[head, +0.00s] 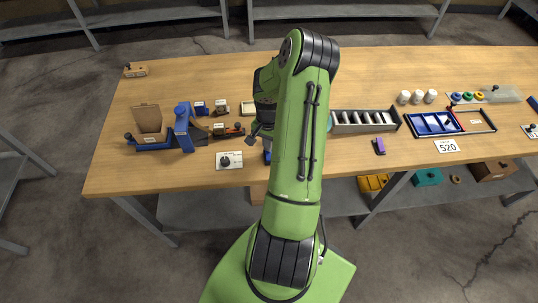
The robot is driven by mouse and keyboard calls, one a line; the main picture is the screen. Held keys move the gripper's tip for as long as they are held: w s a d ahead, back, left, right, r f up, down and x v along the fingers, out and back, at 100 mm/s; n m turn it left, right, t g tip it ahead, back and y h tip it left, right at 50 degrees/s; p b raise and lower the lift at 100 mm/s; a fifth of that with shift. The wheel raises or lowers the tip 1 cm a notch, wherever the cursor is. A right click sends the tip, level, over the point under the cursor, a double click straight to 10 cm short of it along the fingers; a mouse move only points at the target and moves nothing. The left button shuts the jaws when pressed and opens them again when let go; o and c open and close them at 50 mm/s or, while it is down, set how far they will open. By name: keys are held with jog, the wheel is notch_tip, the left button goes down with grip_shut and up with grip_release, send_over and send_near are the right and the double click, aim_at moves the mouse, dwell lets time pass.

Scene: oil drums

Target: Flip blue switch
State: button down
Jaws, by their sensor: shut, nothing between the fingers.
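My green arm reaches from its base over the wooden table and bends down on its left side. My gripper (253,138) hangs low over the table's near middle, mostly seen from behind the arm, and is shut with nothing held. A small blue part (267,157) shows just below it, partly hidden by the arm; I cannot tell if it is the blue switch or if they touch. A small blue box (201,108) also sits further left and back.
A grey divided tray (365,121), a purple item (379,146), white cups (417,97) and a blue tray (433,123) are at right.

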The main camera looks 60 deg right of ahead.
jog(key=shift+f, duration=0.1)
notch_tip(320, 180, up, 7)
jog(key=p, duration=0.4)
jog(key=shift+p, duration=0.4)
